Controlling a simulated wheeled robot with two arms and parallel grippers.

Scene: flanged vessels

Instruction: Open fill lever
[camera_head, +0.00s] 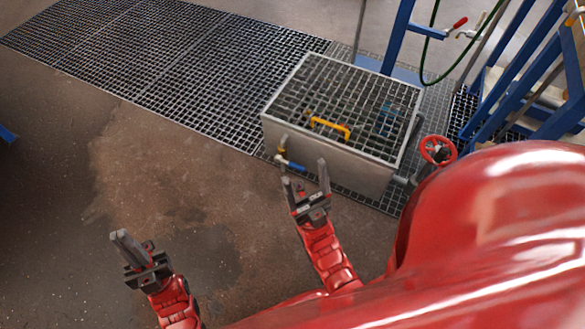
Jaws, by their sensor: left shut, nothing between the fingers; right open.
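A small blue lever (294,165) sits on a valve with a brass fitting (282,146) at the lower left front of a grey tank (330,160) with a grated top. I take it for the fill lever; no label can be read. My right gripper (305,180) is open and empty, with its fingertips close to the blue lever in the picture. Whether a finger touches it, I cannot tell. My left gripper (121,237) is shut and empty, over the bare floor at the lower left, well apart from the tank.
A red handwheel (438,151) is at the tank's right. Blue frame posts (510,75) and a green hose (424,62) stand at the back right. Floor grating (190,60) runs to the upper left. The brown floor (150,170) at left is clear.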

